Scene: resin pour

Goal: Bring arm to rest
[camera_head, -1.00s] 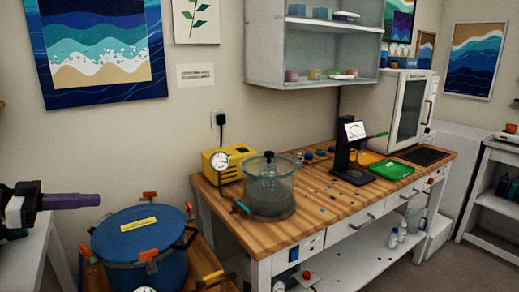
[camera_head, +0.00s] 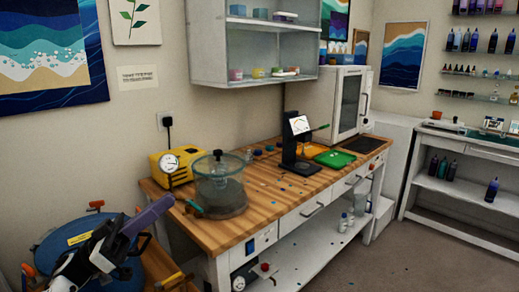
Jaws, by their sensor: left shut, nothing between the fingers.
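My left gripper (camera_head: 162,204) is in the lower left of the head view. It has a black and white body and purple fingers. The fingers are closed together with nothing between them, and they point up and to the right. In the picture it overlaps the blue lidded pot (camera_head: 55,232) and hides part of it. I cannot tell how far above the pot it is. My right gripper is not in view.
The wooden workbench (camera_head: 255,215) holds a glass chamber (camera_head: 222,192), a yellow gauge unit (camera_head: 170,168), a black stand (camera_head: 290,150) and a green tray (camera_head: 335,158). A white cabinet oven (camera_head: 345,100) stands behind.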

